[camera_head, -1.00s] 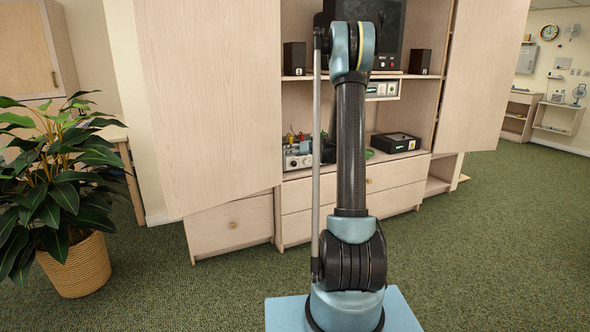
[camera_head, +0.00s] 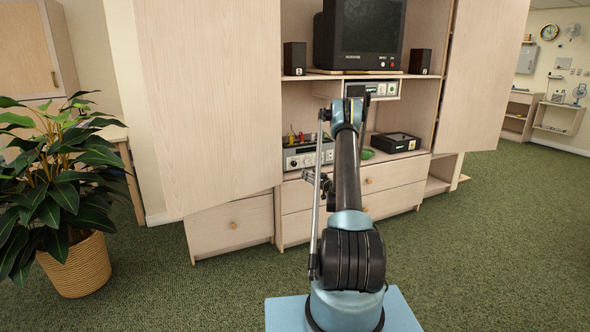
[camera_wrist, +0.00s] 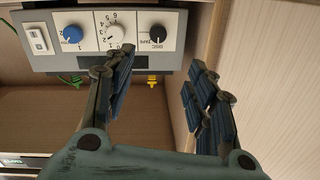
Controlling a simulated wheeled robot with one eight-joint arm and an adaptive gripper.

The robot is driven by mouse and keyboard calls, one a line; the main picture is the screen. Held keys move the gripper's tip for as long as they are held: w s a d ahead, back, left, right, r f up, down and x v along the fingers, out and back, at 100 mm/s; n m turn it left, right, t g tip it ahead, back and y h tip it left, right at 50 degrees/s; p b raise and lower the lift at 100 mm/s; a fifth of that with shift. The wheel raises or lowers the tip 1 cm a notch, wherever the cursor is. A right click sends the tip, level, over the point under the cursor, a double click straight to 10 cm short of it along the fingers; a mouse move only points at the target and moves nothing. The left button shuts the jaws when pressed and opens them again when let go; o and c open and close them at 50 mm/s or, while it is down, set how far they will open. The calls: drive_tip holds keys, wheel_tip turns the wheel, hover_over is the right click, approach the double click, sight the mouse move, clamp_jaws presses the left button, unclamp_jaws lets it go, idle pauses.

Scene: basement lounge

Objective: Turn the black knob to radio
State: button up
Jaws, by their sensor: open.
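The black knob (camera_wrist: 157,34) is at the right end of a pale control panel (camera_wrist: 95,20) in the wrist view, with small labels around it. Its pointer setting is too small to tell. A white dial (camera_wrist: 112,36) and a blue knob (camera_wrist: 72,34) sit beside it. My gripper (camera_wrist: 160,65) is open and empty, its fingers apart, one on each side of the line to the black knob and seemingly short of it. The unit (camera_head: 303,155) stands on the low cabinet shelf in the head view; my arm covers part of that area.
A television (camera_head: 360,35) and two speakers (camera_head: 294,58) stand on the shelf above. A black box (camera_head: 396,142) sits right of the arm. The wooden side wall (camera_wrist: 270,80) is close at the right in the wrist view. Coloured plugs (camera_wrist: 152,83) stick out from the unit.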

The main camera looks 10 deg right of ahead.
sight(295, 164)
drive_tip(key=x, duration=1.7)
drive_tip(key=shift+w+d+f, duration=0.1)
drive_tip(key=shift+w+f, duration=0.2)
drive_tip(key=c, duration=1.1)
